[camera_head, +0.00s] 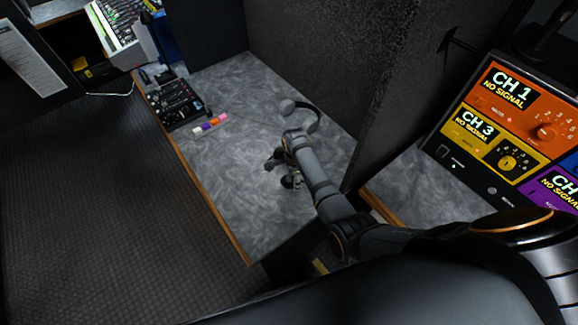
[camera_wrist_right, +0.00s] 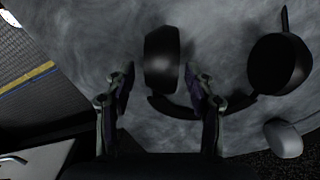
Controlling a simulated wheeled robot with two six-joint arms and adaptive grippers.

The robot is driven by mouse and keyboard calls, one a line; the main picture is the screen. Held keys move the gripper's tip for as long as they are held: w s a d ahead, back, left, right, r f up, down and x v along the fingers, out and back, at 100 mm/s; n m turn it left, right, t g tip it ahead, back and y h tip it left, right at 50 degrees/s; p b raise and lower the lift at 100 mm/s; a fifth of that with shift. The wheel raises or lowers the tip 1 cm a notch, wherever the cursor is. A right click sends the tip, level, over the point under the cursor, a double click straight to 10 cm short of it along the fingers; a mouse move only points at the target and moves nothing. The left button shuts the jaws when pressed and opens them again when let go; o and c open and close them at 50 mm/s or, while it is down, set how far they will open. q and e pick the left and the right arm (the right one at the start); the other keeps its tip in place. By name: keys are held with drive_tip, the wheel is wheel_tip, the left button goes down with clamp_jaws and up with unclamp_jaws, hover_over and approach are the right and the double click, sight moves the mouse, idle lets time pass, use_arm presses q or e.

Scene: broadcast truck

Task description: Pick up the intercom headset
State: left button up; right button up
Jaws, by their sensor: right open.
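The black intercom headset (camera_wrist_right: 162,62) lies on the grey mottled desk in the right wrist view. One ear cup is near the upper middle, just ahead of and between my fingertips; the other (camera_wrist_right: 278,65) is at right. The dark headband curves behind the fingers. My right gripper (camera_wrist_right: 160,88) is open, its fingers on either side of the near cup, and I see no grip on it. In the head view my right gripper (camera_head: 282,171) is low over the desk, and the arm hides most of the headset. My left gripper is not in view.
A rounded grey object (camera_head: 287,106) with a dark curved piece (camera_head: 314,117) is by the dark partition. A channel panel (camera_head: 515,130) stands at right.

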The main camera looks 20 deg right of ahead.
drive_tip(key=shift+f, duration=0.2)
clamp_jaws()
drive_tip(key=shift+r, duration=0.15)
